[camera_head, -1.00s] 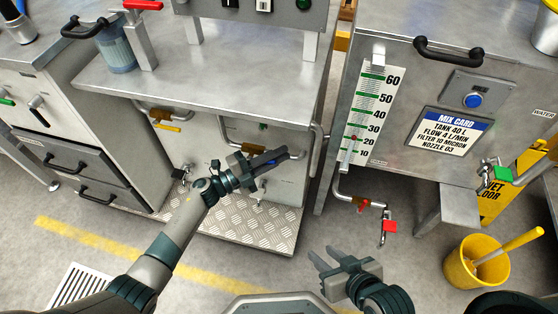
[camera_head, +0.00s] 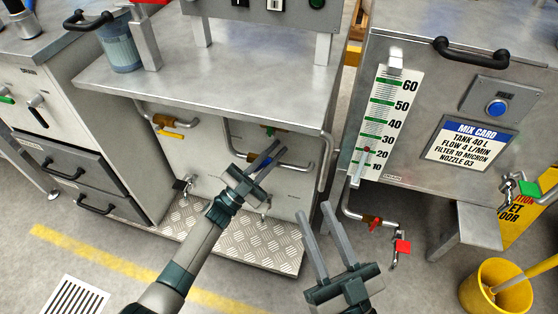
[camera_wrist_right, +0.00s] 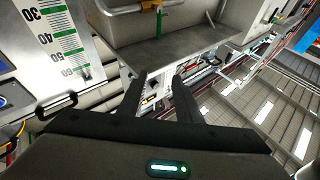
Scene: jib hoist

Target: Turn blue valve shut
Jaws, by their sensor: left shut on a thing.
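How far the handle is turned cannot be told. My right gripper (camera_head: 314,208) is open and empty, right of the left one and lower, in front of the gap between the benches. Its open fingers also show in the right wrist view (camera_wrist_right: 159,80).
A green-handled valve (camera_head: 271,130) sits just above the blue one, and a yellow-handled valve (camera_head: 169,133) is to the left. A yellow bucket (camera_head: 496,288) stands on the floor at right.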

